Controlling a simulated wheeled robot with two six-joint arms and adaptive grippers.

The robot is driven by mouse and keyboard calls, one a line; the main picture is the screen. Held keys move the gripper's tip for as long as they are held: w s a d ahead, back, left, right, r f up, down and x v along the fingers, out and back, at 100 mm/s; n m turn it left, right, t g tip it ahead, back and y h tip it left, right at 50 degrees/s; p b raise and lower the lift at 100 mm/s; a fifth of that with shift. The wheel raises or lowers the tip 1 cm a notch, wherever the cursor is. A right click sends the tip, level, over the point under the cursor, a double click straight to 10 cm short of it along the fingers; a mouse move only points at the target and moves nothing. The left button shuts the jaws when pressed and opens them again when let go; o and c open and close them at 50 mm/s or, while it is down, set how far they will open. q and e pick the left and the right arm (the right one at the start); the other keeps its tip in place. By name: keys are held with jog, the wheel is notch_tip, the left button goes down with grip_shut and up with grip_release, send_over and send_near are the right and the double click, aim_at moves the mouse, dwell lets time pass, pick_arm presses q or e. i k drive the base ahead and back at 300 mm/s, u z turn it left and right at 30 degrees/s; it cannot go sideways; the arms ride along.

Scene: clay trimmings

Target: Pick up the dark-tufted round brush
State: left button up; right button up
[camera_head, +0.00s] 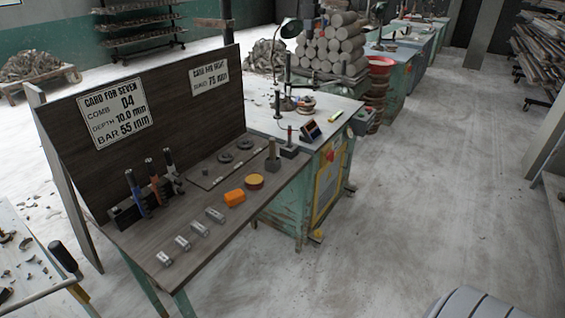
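I cannot clearly make out a dark-tufted round brush. On the wooden bench (150,238), a rack (124,215) holds several upright tools, among them a blue-handled tool (134,188) and red-tipped ones (150,168); their working ends are too small to tell. A short grey-brown upright piece (272,158) stands near the bench's right end; I cannot tell what it is. Neither of my grippers shows.
An orange block (235,197), a round yellow-topped tin (254,181) and several small metal blocks (199,228) lie on the bench. A signboard (160,125) stands behind. A green-sided worktable (318,104) adjoins it.

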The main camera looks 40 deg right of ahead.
aim_at(272, 140)
jog(key=z, duration=1.1)
